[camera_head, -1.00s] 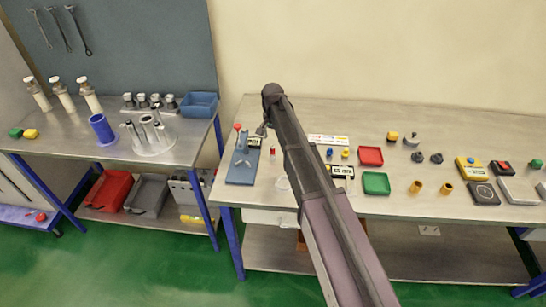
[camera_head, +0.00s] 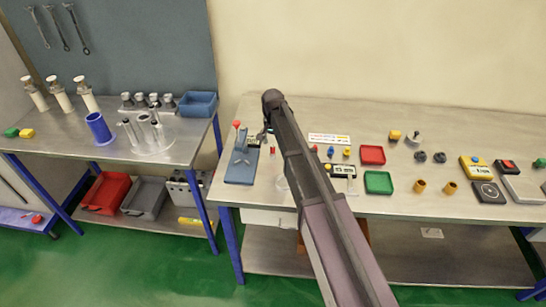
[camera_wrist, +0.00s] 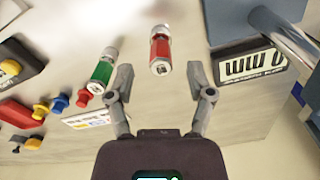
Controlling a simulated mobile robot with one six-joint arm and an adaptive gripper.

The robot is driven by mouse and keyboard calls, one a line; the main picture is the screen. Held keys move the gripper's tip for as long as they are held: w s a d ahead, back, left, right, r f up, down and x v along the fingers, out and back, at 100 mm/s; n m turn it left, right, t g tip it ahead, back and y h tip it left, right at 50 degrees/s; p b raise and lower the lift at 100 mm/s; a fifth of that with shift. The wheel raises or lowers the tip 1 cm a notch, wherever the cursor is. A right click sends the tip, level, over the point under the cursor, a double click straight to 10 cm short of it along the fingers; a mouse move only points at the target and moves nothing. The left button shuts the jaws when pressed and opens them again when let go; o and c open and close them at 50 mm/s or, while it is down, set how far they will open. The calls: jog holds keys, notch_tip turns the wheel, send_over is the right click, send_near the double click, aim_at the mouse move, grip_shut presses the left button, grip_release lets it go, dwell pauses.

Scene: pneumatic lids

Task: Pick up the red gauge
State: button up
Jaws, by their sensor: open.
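The red gauge (camera_wrist: 160,48) is a small red cylinder with metal ends. My gripper (camera_wrist: 158,80) is open and empty, with a finger on each side. A similar green gauge (camera_wrist: 101,70) lies to the left of the red one, close to my left finger. In the head view the red gauge is small and shows beside the blue press (camera_head: 241,165); my arm hides most of my gripper there.
In the wrist view a black-framed label block (camera_wrist: 250,65) and the blue press (camera_wrist: 265,22) stand close on the right. Coloured knobs (camera_wrist: 60,104) lie at left.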

jog(key=shift+f+b, duration=0.6)
jog(key=shift+f, duration=0.3)
grip_shut()
